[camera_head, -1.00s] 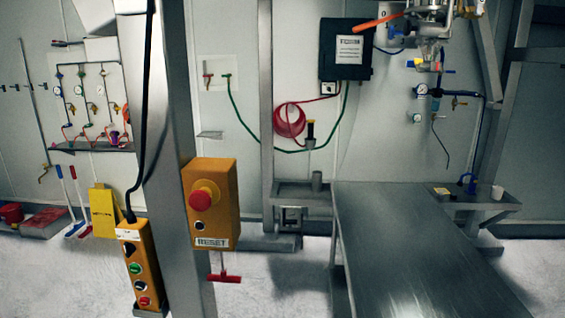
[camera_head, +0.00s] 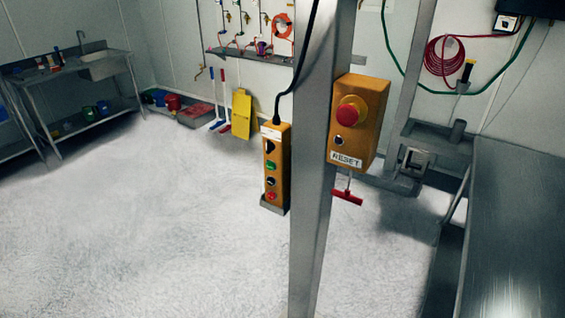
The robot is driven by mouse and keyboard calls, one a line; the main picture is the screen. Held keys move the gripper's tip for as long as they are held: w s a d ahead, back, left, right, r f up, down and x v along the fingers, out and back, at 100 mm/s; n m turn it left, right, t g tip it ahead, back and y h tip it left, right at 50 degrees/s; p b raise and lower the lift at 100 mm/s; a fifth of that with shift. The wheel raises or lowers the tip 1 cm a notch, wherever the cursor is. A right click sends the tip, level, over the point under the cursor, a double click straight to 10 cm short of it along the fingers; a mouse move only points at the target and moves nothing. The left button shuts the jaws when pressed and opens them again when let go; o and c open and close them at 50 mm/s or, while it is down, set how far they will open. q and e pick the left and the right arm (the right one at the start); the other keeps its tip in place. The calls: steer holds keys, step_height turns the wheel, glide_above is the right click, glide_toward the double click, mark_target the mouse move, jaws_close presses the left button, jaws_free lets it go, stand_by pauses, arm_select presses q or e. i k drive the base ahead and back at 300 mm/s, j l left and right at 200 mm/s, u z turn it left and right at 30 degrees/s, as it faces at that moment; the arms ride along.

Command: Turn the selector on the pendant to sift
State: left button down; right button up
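The pendant (camera_head: 276,187) is a tall yellow-orange control box hanging from a black cable (camera_head: 298,62), on the left side of a grey metal post. The selector's setting is too small to read. The pendant's lower end sits in a grey holder (camera_head: 272,206). Neither of my grippers shows in this view.
The metal post (camera_head: 312,200) bears a yellow box with a red emergency button (camera_head: 351,113) and a RESET label. A steel table (camera_head: 520,210) stands at right. A sink bench (camera_head: 75,75) stands at far left. The floor (camera_head: 140,220) between is clear.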

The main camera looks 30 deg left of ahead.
mark_target(270, 146)
steer(key=j+z, duration=0.1)
steer(key=j, duration=1.1)
steer(key=k+j, duration=0.1)
steer(key=j, duration=1.1)
steer(key=z, duration=0.05)
